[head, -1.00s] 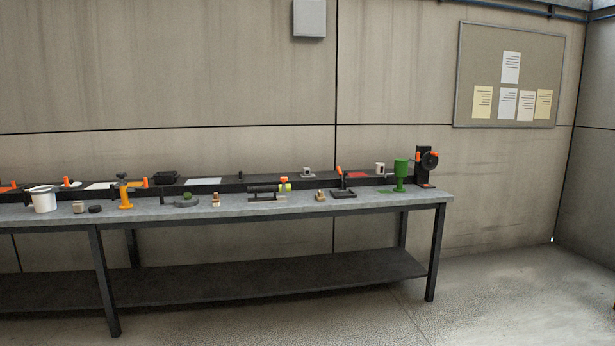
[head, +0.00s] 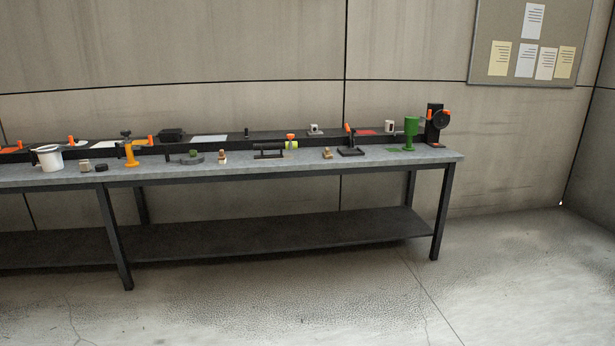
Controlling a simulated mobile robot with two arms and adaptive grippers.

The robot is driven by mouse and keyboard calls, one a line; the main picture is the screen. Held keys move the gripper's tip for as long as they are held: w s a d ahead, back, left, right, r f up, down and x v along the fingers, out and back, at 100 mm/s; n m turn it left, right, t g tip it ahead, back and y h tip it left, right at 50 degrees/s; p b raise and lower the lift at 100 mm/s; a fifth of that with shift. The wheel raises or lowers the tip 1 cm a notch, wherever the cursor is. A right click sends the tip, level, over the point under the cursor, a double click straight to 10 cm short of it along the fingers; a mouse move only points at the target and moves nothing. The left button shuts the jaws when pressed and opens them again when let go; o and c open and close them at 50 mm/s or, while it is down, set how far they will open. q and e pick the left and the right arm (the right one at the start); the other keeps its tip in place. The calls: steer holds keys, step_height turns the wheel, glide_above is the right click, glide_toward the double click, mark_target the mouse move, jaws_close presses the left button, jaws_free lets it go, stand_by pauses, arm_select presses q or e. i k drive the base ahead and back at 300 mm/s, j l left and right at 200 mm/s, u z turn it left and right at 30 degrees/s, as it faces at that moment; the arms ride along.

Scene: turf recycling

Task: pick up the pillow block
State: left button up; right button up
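A small light-grey block with a dark round centre (head: 314,129) sits on the raised dark shelf at the back of the long workbench (head: 350,163) in the head view. It looks like the pillow block, but it is too small to be sure. A similar pale piece (head: 389,127) stands farther right on the same shelf. Neither of my grippers is in view.
On the bench are a white pot (head: 49,161), an orange stand (head: 130,155), a black cylinder on a base (head: 269,150) and a green cup-shaped piece (head: 411,130). A black wheel fixture (head: 437,121) stands at the right end. The floor (head: 330,300) in front is clear.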

mark_target(314, 128)
steer(key=i, duration=3.8)
